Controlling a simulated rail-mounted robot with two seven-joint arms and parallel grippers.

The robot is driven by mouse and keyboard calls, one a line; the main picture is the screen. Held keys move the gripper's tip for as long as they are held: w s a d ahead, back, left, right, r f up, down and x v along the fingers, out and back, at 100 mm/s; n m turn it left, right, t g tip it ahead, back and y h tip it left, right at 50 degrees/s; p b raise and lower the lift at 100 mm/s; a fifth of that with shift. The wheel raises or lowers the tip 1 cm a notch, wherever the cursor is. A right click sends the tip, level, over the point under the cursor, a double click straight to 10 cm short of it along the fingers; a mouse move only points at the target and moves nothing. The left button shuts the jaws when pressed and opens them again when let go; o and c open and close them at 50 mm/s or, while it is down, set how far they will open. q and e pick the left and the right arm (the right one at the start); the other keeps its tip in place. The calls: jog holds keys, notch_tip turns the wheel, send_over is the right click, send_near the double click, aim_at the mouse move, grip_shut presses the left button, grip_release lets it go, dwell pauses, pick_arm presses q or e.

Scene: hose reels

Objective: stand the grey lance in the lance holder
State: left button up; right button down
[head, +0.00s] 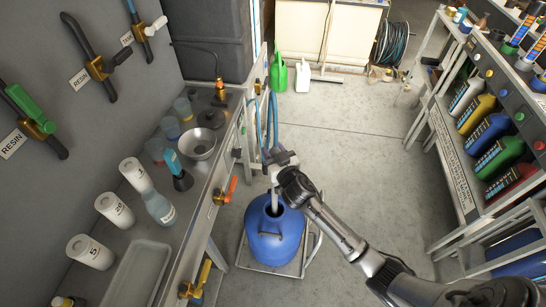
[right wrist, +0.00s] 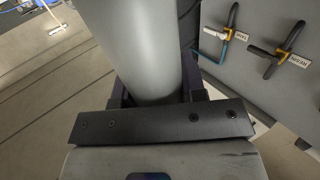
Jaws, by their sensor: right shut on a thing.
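My right gripper (head: 281,164) is above the blue drum (head: 275,238) in the head view. It is shut on the grey lance, whose pale grey shaft (head: 274,199) shows below the gripper, its lower part at the drum's open mouth. How far it reaches inside is hidden. In the right wrist view the lance (right wrist: 143,50) is a wide, smooth grey cylinder between the dark fingers, its far end out of view. I cannot make out a lance holder for certain. My left gripper is not in view.
The drum stands on a low metal-framed platform (head: 244,262). A steel bench with a bowl (head: 197,144), bottles and an orange-handled valve (head: 231,190) is close on the left. Blue hoses (head: 270,118) hang beside the gripper. Open floor (head: 345,120) lies right, before the bottle shelf.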

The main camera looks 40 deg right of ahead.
notch_tip(320, 180, up, 2)
jog(key=shift+r+p, duration=0.25)
jog(key=shift+p, duration=0.1)
notch_tip(320, 180, up, 4)
jog(key=p, duration=0.3)
notch_tip(320, 180, up, 5)
jog(key=p, duration=0.4)
jog(key=shift+f+p, duration=0.1)
jog(key=shift+p, duration=0.25)
notch_tip(320, 180, up, 9)
jog(key=p, duration=0.9)
